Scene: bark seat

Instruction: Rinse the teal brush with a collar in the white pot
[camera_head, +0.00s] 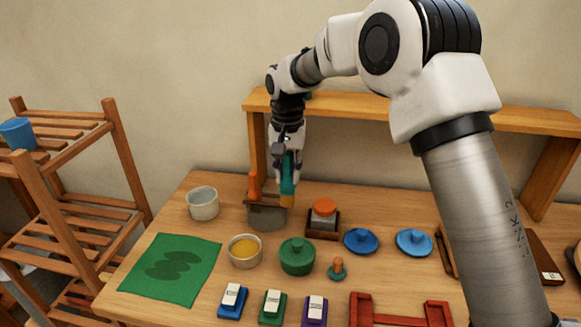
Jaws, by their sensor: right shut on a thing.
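My right gripper (289,155) is shut on the teal brush (288,172), which points down. A yellow-orange collar or lower end (287,200) shows at its bottom. The brush is at the right side of a grey pot (267,219); I cannot tell whether its tip is above, behind or inside the rim. A whitish pot (203,207) stands apart to the left, near the back of the table. A cream pot (245,261) with yellow contents stands in front of the grey pot. My left gripper is not in view.
An orange upright thing (253,186) stands by the grey pot. A green lidded pot (297,259), blue lids (361,241), a green sheet (171,269) and a red frame (400,320) lie around. A wooden shelf (400,110) spans the back; a slatted rack (75,150) stands left.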

